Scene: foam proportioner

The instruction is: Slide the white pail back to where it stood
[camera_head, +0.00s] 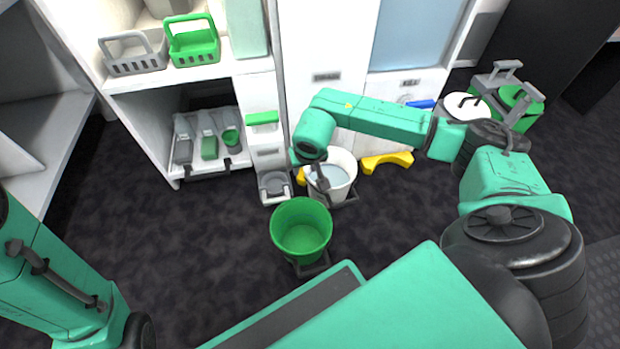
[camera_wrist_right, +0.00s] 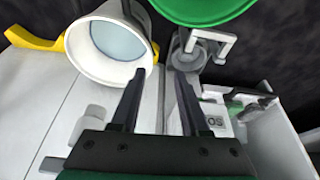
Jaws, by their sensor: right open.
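The white pail (camera_head: 344,194) stands on the dark floor in front of the white cabinet, with a pale blue surface inside it. My right gripper (camera_head: 320,183) points down at the pail's left side in the head view and hides part of its rim. In the right wrist view the pail (camera_wrist_right: 137,46) is at the upper left. My open right gripper (camera_wrist_right: 156,100) shows two dark fingers with nothing between them; the left finger is close to the pail's rim. I cannot tell whether they touch. My left gripper is out of view.
A green bucket (camera_head: 301,231) stands in front of the white pail. A yellow curved piece (camera_head: 388,162) lies right of the pail, and a grey object (camera_head: 274,187) is on its left by the shelves. The dark floor further left is clear.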

